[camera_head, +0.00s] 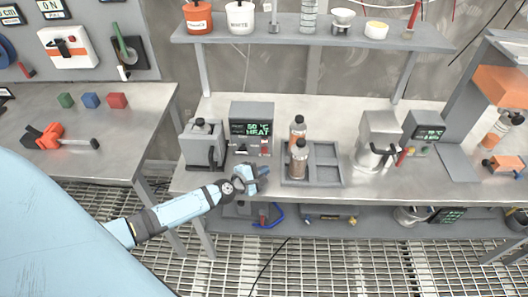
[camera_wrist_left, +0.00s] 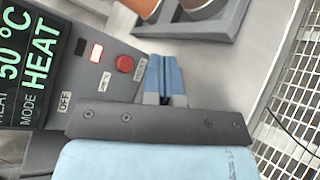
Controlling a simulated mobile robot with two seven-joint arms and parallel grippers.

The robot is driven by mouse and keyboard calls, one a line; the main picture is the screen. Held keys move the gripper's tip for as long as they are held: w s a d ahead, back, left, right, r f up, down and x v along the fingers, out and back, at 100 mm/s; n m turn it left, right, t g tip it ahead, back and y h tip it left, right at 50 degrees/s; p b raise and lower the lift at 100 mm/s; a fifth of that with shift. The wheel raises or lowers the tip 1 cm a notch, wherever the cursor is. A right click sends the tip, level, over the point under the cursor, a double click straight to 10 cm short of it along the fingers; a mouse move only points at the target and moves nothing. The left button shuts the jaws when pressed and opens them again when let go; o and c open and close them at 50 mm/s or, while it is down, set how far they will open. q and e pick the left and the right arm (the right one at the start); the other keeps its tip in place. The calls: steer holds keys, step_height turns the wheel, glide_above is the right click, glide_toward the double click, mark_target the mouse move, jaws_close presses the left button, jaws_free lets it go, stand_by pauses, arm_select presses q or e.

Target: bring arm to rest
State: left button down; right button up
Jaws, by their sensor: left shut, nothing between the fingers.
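My left arm (camera_head: 175,212) reaches in from the lower left, over the front edge of the steel bench. My left gripper (camera_head: 263,172) is just in front of the heater box with the green "HEAT" display (camera_head: 251,128), left of the grey bottle tray. In the left wrist view the blue fingers (camera_wrist_left: 166,78) are together with nothing between them. They are beside the red button (camera_wrist_left: 125,64) on the heater panel; I cannot tell whether they touch the panel. My right gripper is not in view.
A grey tray (camera_head: 327,181) holds two bottles (camera_head: 298,160) close to the right of my gripper. A grey container (camera_head: 202,146) stands left of the heater. A lower shelf (camera_head: 335,223) holds tools. Open grating floor (camera_head: 300,262) lies in front of the bench.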

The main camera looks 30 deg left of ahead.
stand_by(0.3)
arm_select(q)
steer(key=s+d+r+m+g+h, duration=0.2)
steer(key=s+d+r+m+g, duration=0.15)
steer(key=s+d+m, duration=0.5)
steer(key=s+d+r+m+g+h, duration=0.2)
steer(key=s+d+m+g, duration=0.2)
steer(key=s+d+m, duration=0.45)
steer(key=s+a+r+m+g+y, duration=0.2)
steer(key=s+a+r+m+y, duration=0.15)
steer(key=s, duration=0.35)
steer(key=s+a+r+m+g+y, duration=0.2)
steer(key=s+a+r+m+y, duration=0.15)
steer(key=s+a, duration=0.2)
steer(key=w+d+f+t+h+p, duration=0.2)
steer(key=w+d+f+t+p, duration=0.2)
steer(key=d+f+t, duration=0.3)
step_height(320, 180, down, 2)
steer(key=shift+w+d+f+m+h+p, duration=0.2)
steer(key=shift+w+m+h+p, duration=0.2)
steer(key=shift+w, duration=0.15)
